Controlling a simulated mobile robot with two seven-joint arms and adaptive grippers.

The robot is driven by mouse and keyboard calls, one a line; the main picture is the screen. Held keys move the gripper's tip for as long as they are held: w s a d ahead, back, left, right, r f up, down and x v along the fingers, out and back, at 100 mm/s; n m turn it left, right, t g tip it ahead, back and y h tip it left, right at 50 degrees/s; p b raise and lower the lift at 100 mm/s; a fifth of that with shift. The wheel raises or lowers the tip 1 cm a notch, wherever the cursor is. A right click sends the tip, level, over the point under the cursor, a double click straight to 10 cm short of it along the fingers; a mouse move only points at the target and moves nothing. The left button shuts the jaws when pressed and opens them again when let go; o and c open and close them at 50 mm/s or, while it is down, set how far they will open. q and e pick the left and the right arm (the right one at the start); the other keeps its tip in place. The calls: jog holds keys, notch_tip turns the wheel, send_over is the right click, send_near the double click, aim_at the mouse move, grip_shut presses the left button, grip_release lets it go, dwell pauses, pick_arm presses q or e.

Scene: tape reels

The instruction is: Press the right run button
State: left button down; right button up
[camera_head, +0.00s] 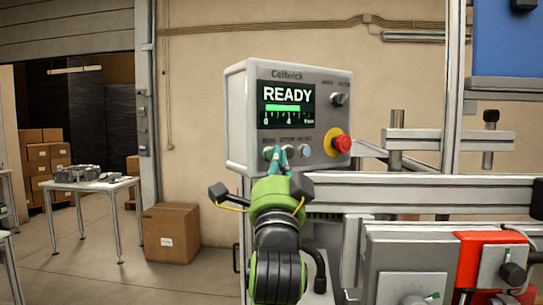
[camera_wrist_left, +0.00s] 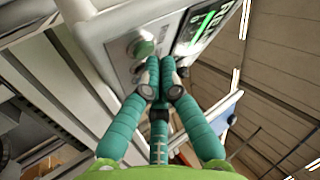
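A pale control box (camera_head: 238,115) marked "Cellwick" has a lit screen (camera_head: 287,108) reading READY. Below the screen is a row of small round buttons. The run button (camera_head: 267,153) is at the left end, partly beside my fingertips, and a bluish button (camera_head: 305,151) is at the right. The middle button is mostly hidden by my fingers. My left gripper (camera_head: 281,155) is in front of this row, fingers together and empty. In the left wrist view, its fingertips (camera_wrist_left: 160,72) are close to the panel, beside a greenish round button (camera_wrist_left: 143,48). I cannot tell if they touch. My right gripper is not in view.
A red emergency button on a yellow collar (camera_head: 341,144) and a selector knob (camera_head: 339,99) are on the same panel, right of my fingers. Metal rails (camera_head: 420,192) and a grey and red box (camera_head: 410,250) stand at the right. A carton (camera_head: 171,232) is on the floor at left.

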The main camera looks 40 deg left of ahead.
pick_arm(q)
jog(key=shift+w+a, duration=0.15)
jog(key=shift+a, duration=0.25)
dwell(0.7)
dwell(0.3)
jog(key=shift+s+d, duration=0.3)
jog(key=shift+d, duration=0.45)
jog(key=d, duration=0.1)
jog(key=s+d+b, duration=0.1)
jog(key=d, duration=0.2)
jog(key=shift+s+d, duration=0.3)
jog(key=shift+s, duration=0.05)
dwell(0.6)
